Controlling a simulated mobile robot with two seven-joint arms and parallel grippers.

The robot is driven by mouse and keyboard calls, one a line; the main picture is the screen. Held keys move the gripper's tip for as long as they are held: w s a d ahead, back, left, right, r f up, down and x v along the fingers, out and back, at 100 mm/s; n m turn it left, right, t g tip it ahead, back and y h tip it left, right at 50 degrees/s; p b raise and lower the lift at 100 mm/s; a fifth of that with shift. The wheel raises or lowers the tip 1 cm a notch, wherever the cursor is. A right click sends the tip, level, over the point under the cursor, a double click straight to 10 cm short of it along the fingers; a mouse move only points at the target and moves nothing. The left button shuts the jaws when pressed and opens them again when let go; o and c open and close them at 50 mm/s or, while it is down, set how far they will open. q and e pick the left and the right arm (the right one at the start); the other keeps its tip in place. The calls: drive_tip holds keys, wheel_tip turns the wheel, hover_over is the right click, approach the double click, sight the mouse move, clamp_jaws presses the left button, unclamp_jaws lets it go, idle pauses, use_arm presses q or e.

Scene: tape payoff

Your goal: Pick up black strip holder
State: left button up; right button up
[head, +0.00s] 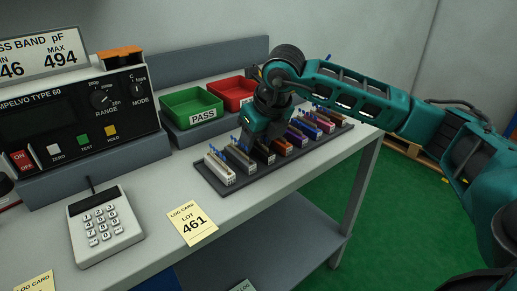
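A row of strip holders in several colours stands on a dark tray (245,192) on the bench. From the near end I see a white holder (219,170), a grey holder (240,158), a brown-topped one (264,154), an orange one (281,147) and a purple one (297,136). I cannot pick out a clearly black holder; my gripper and arm cover part of the row. My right gripper (262,136) points down over the near half of the row, close to the grey and brown-topped holders. Its fingertips are dark and partly hidden. My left gripper is not in view.
A green PASS bin (191,103) and a red bin (232,92) stand behind the row. A meter (75,118) and a keypad (103,226) stand at left. Green floor (385,225) lies beyond the bench's right edge.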

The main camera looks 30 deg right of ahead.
clamp_jaws()
drive_tip(key=shift+r, duration=0.1)
idle(0.3)
